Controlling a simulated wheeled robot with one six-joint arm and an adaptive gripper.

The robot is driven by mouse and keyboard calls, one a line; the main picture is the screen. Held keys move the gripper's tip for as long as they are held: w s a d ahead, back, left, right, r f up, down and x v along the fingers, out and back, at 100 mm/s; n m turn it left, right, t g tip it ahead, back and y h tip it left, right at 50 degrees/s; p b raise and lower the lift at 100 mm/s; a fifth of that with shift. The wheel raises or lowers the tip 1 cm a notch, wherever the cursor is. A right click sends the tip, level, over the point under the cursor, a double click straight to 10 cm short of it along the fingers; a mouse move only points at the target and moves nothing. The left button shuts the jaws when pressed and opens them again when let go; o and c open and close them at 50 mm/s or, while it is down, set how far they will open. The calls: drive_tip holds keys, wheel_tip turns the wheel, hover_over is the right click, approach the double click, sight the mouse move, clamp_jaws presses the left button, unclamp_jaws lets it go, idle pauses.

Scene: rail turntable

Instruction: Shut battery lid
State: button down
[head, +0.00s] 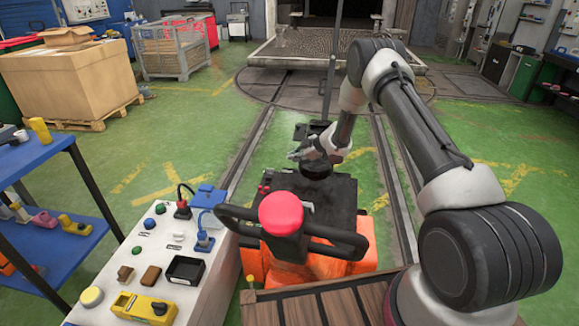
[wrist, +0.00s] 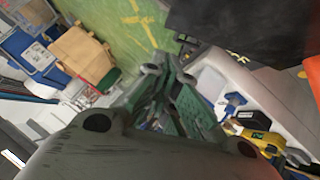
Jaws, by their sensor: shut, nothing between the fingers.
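A black flat panel (head: 335,194), which looks like the battery lid, lies over the front of the orange machine (head: 363,247), behind its handle. How far it is open or shut cannot be told. A dark panel (wrist: 232,22), probably the same one, fills the upper right of the wrist view. My gripper (head: 293,154) is above the panel's far edge, apart from it, pointing left in the head view. In the wrist view my gripper (wrist: 158,72) has its fingers together with nothing between them.
The black handle with a red knob (head: 281,213) rises in front of the panel. A white console (head: 140,262) with plugs, buttons and a yellow device (head: 144,308) stands at left. A blue shelf (head: 40,160) is farther left. Green floor and rails lie beyond.

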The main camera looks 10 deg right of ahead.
hover_over(280, 175)
drive_tip(key=s, duration=0.2)
wheel_tip(280, 175, down, 6)
drive_tip(key=shift+a+f, duration=0.15)
drive_tip(key=shift+f, duration=0.05)
drive_tip(key=shift+w+d+f, duration=0.1)
drive_tip(key=shift+w+f, duration=0.2)
drive_tip(key=shift+f, duration=0.3)
drive_tip(key=shift+w+d+f, duration=0.1)
drive_tip(key=shift+w+f, duration=0.2)
drive_tip(key=shift+f, duration=0.25)
drive_tip(key=shift+w+f, duration=0.35)
drive_tip(key=shift+f, duration=0.35)
